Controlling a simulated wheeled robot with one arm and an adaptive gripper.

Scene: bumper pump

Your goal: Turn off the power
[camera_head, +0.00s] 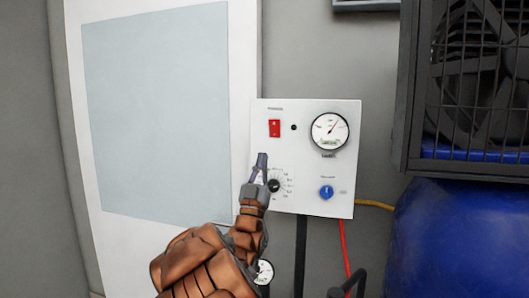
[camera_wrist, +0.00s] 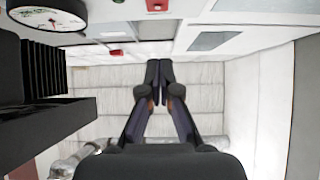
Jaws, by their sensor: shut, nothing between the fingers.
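A white control panel (camera_head: 345,175) is on the wall, with a red power switch (camera_head: 274,128) at its upper left. A small black indicator (camera_head: 293,127) sits right of the switch. The switch also shows at the top edge of the wrist view (camera_wrist: 157,5). I cannot tell which way it is set. My gripper (camera_head: 262,158) is shut and empty, pointing up in front of the panel's left part. Its tips are just below and left of the switch in the head view, with a gap between. In the wrist view the closed fingertips (camera_wrist: 159,66) are together, apart from the switch.
A blue tank (camera_head: 450,240) and caged fan (camera_head: 475,85) stand at the right. Red (camera_head: 344,250) and yellow (camera_head: 375,204) hoses run below.

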